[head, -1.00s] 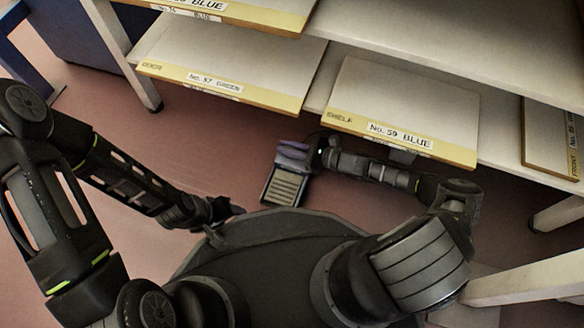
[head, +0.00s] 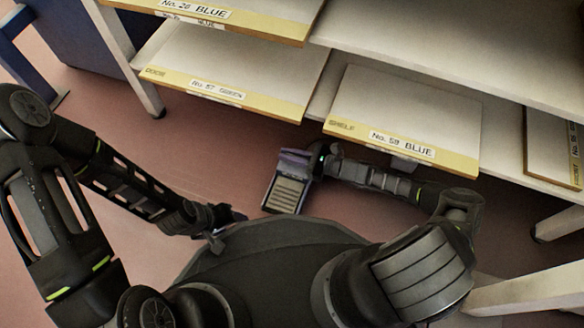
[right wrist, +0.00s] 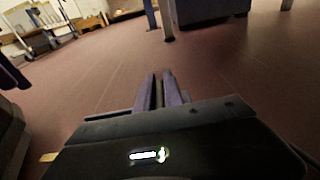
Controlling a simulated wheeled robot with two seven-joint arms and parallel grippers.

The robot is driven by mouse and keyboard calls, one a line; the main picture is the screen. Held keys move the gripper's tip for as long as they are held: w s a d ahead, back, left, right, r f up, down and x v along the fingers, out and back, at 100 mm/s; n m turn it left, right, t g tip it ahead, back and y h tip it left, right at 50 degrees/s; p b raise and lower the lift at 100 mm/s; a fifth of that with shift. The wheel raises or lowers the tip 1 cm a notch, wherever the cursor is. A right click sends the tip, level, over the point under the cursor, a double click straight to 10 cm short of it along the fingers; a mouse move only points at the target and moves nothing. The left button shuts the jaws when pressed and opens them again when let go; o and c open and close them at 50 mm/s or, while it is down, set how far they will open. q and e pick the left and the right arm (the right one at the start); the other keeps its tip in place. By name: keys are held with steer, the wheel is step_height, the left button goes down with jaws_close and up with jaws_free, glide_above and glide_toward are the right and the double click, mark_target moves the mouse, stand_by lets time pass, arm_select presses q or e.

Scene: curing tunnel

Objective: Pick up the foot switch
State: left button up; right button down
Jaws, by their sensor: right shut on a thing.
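The foot switch (head: 287,194) is a dark-framed pedal with a pale ribbed top, low in front of the shelving in the head view. My right gripper (head: 295,157) is at its far end, its purple fingers shut on it. The fingers cover that end. In the right wrist view, the two purple fingers (right wrist: 160,92) are close together with a narrow gap, and the pedal cannot be made out. My left gripper (head: 228,214) is left of the foot switch, apart from it; its jaw opening is unclear.
A pale bench with yellow-edged boards, labelled No. 57 (head: 218,92) and No. 59 BLUE (head: 403,143), overhangs the floor just beyond my right forearm. A bench leg (head: 147,97) stands at the left. The reddish floor (head: 185,150) between is clear.

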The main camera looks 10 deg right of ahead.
steer(key=shift+r, duration=0.15)
steer(key=shift+r+p, duration=1.15)
steer(key=shift+r, duration=0.35)
steer(key=f+p+v, duration=0.2)
steer(key=p+v, duration=0.1)
steer(key=v, duration=1.4)
steer(key=shift+s+d+p, duration=0.3)
steer(key=shift+s+d, duration=0.05)
steer(key=shift+d, duration=0.1)
